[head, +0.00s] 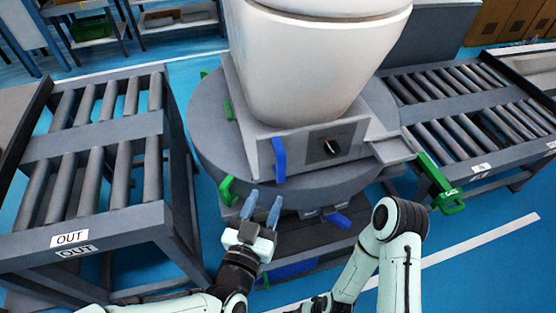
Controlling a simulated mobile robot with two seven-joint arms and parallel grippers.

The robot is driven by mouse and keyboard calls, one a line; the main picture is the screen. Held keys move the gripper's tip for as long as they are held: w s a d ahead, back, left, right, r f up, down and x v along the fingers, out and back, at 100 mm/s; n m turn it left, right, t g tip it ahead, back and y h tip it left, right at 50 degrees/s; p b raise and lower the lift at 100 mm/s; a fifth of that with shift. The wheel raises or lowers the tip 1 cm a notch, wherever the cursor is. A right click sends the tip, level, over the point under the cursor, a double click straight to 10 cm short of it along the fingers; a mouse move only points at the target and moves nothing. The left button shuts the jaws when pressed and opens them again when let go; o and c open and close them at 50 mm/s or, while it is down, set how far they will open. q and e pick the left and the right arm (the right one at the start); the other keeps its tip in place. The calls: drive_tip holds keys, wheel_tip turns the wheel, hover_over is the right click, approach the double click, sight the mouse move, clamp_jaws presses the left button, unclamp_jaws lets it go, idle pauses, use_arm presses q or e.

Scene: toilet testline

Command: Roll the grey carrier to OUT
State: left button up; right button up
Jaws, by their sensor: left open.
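The grey carrier (262,150) sits on the round grey turntable (212,150) in the middle of the head view. It bears a large white toilet (305,65). Its front has a blue handle (279,160) and a panel with a black knob (331,147). The OUT roller line (108,217), marked by an OUT label (70,238), stands on the left. My left gripper (265,198) is open and empty, with its blue fingers pointing up just below the blue handle, in front of the turntable rim. My right arm shows at the lower right; its fingers are not visible.
Another roller line (480,110) stands on the right. A green handle (438,185) hangs at its near corner. Another green handle (228,190) is at the turntable's left front. A blue pedal-like part (337,222) sits below the turntable. Blue floor shows between the stands.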

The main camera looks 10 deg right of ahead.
sight(279, 167)
use_arm(q)
drive_tip(key=p+x, duration=0.1)
drive_tip(key=x, duration=1.1)
drive_tip(key=shift+a+f, duration=0.1)
use_arm(e)
drive_tip(key=s+r, duration=0.1)
drive_tip(key=s+a+r+g, duration=0.1)
drive_tip(key=s, duration=0.1)
drive_tip(key=shift+a+r, duration=0.1)
drive_tip(key=shift+r, duration=0.1)
use_arm(q)
clamp_jaws()
